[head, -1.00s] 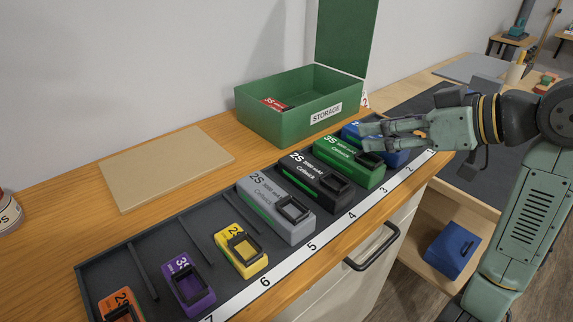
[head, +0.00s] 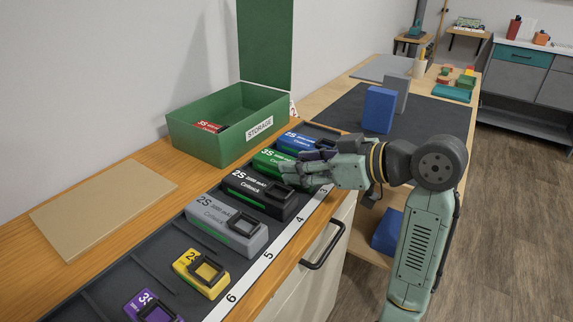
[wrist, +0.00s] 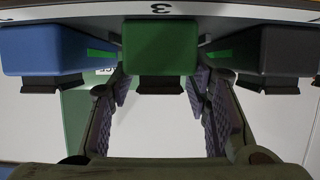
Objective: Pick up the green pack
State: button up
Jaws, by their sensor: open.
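The green pack (head: 268,160) lies in the tray between the blue pack and the black pack, partly hidden by my gripper in the head view. In the wrist view the green pack (wrist: 160,48) is at the top middle, with its dark handle below it. My gripper (head: 292,172) is open, at the near end of the green pack. In the wrist view the fingers of my gripper (wrist: 160,95) stand apart, one to each side of the pack's handle. I cannot tell whether they touch it.
The blue pack (head: 295,141) and the black pack (head: 255,188) sit close on either side. Grey (head: 225,225), yellow (head: 201,271) and purple (head: 150,307) packs follow in the tray. The green storage box (head: 200,150) stands behind, lid open, with a red pack (head: 209,127) inside.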

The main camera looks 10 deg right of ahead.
jog(key=shift+x, duration=1.5)
jog(key=shift+c, duration=0.4)
grip_shut()
jog(key=shift+r, duration=0.15)
